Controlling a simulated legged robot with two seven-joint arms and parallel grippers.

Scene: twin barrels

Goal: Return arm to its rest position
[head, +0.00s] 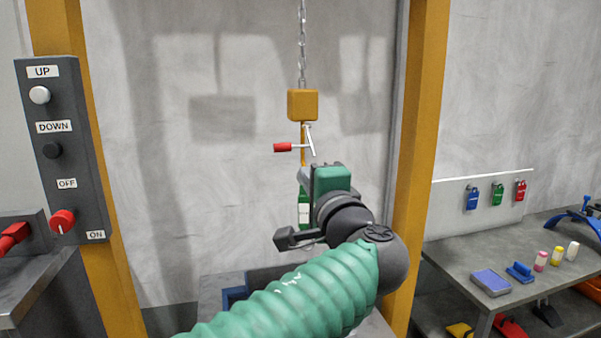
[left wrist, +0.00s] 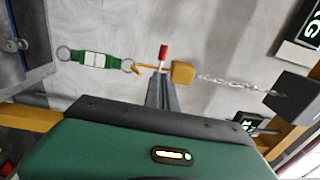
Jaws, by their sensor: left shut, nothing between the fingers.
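My left arm comes in from the lower left in a green ribbed sleeve. Its gripper (head: 308,172) points away from me, just below the yellow hoist block; its dark fingers are mostly hidden by the wrist there. In the left wrist view the fingers (left wrist: 161,82) are together with nothing between them. Their tips lie near the red handle (left wrist: 163,52) of the hook, and I cannot tell the gap. The red handle (head: 283,147) also shows in the head view. A green piece with end rings (left wrist: 96,60) hangs from the hook (left wrist: 150,69). My right gripper is out of view.
The yellow block (head: 303,105) hangs on a chain (head: 302,45) between two yellow posts. A control panel (head: 60,150) with UP, DOWN and OFF/ON controls stands at left. A grey table (head: 455,262) with small items stands at right. A blue-edged container (head: 234,297) is partly hidden below my arm.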

